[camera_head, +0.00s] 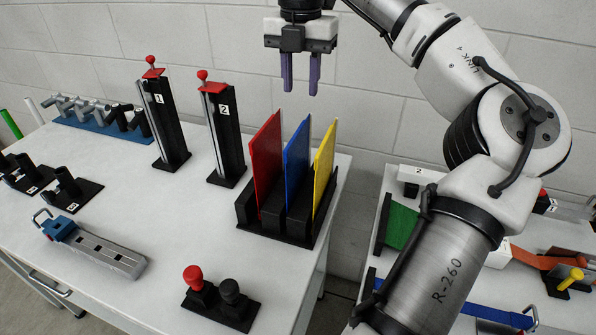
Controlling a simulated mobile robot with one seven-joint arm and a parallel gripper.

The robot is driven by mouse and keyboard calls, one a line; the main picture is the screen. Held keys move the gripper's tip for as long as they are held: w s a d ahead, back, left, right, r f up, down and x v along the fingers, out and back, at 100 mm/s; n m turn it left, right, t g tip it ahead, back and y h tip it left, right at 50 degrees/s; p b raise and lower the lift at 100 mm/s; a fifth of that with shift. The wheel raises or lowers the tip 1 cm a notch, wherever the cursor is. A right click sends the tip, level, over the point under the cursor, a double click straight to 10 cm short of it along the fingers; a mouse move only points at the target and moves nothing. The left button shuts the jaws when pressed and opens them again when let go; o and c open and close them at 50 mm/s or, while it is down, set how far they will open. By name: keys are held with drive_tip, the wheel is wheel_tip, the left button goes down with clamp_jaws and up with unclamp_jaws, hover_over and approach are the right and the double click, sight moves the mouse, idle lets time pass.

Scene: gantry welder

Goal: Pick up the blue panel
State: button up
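The blue panel (297,168) stands upright in a black slotted rack (270,234) near the right end of the white table. A red panel (265,160) stands to its left and a yellow panel (323,170) to its right in the same rack. The lower edge of the blue panel is hidden by the rack. My gripper (301,88) is above the panels, pointing down, with its two purple fingers apart and nothing between them. There is a gap between the fingertips and the panel tops.
Two black posts with red knobs, numbered 1 (168,125) and 2 (225,135), stand left of the rack. A black base with red and black knobs (222,303) is in front. A second table (545,235) with several parts is at right, partly behind my arm.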

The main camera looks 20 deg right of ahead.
sight(298, 144)
drive_tip(key=shift+w+f, duration=0.1)
drive_tip(key=shift+f, duration=0.4)
wheel_tip(298, 144, down, 8)
drive_tip(key=shift+r+p, duration=0.15)
drive_tip(key=shift+p, duration=0.45)
drive_tip(key=shift+a+f+p, duration=0.2)
drive_tip(key=shift+f+p, duration=0.8)
drive_tip(key=shift+f, duration=1.8)
drive_tip(key=shift+c, duration=0.2)
clamp_jaws()
